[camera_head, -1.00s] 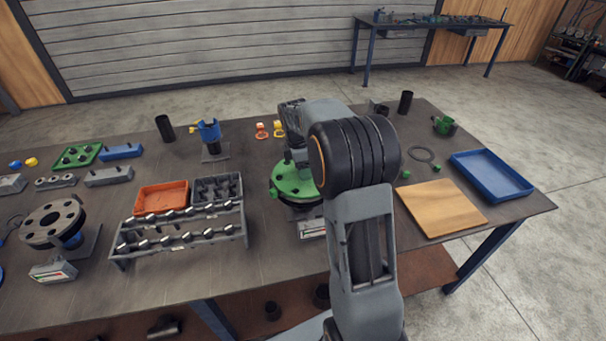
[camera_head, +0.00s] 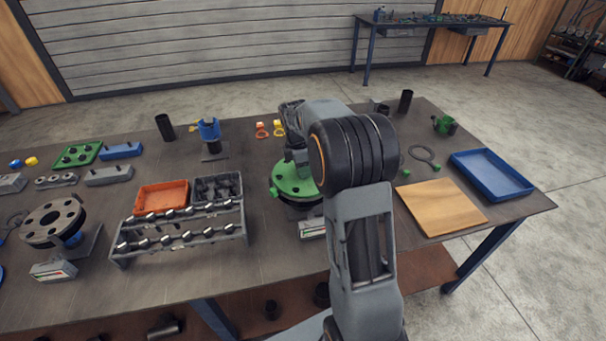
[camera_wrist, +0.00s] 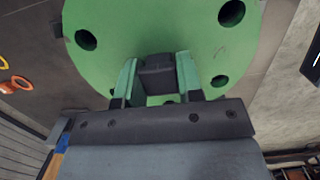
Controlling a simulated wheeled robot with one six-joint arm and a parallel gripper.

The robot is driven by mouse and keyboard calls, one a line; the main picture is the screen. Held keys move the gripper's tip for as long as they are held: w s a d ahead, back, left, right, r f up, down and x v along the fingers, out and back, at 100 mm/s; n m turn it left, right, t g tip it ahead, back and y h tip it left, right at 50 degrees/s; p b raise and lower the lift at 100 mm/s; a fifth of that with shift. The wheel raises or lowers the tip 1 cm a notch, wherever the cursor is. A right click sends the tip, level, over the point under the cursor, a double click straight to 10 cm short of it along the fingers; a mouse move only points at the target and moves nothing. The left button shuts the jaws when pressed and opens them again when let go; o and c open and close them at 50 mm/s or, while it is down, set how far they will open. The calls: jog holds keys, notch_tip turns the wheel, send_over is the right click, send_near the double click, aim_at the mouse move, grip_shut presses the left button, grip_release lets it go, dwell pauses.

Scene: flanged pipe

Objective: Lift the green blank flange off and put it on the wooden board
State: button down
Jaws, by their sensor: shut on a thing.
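The green blank flange (camera_head: 291,182) is a round disc with bolt holes, on the table in the middle of the head view, partly hidden by my arm. In the wrist view the flange (camera_wrist: 190,35) fills the upper part, with a dark block-shaped handle (camera_wrist: 157,76) at its centre. My gripper (camera_wrist: 157,80) has its two green fingers on either side of this handle and is shut on it. The wooden board (camera_head: 440,207) lies flat and bare on the table to the right of my arm. Whether the flange touches what is under it is hard to tell.
A blue tray (camera_head: 492,174) is right of the board, and a ring gasket (camera_head: 424,154) lies behind the board. A grey bolt rack (camera_head: 180,235) and an orange bin (camera_head: 161,197) stand left of the flange. Another flanged pipe (camera_head: 53,222) is at far left.

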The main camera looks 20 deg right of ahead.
jog(key=shift+r, duration=0.2)
dwell(0.3)
jog(key=shift+w+r, duration=0.1)
jog(key=shift+r, duration=0.5)
jog(key=s+a+r+b, duration=0.1)
jog(key=s+r+b, duration=0.1)
jog(key=s+r, duration=0.9)
jog(key=s, duration=0.3)
jog(key=shift+a+r+b, duration=0.15)
jog(key=shift+r+b, duration=0.1)
jog(key=shift+b, duration=0.15)
jog(key=shift+r, duration=0.2)
jog(key=shift+r+p, duration=2.35)
jog(key=shift+p, duration=0.05)
jog(key=shift+f, duration=0.1)
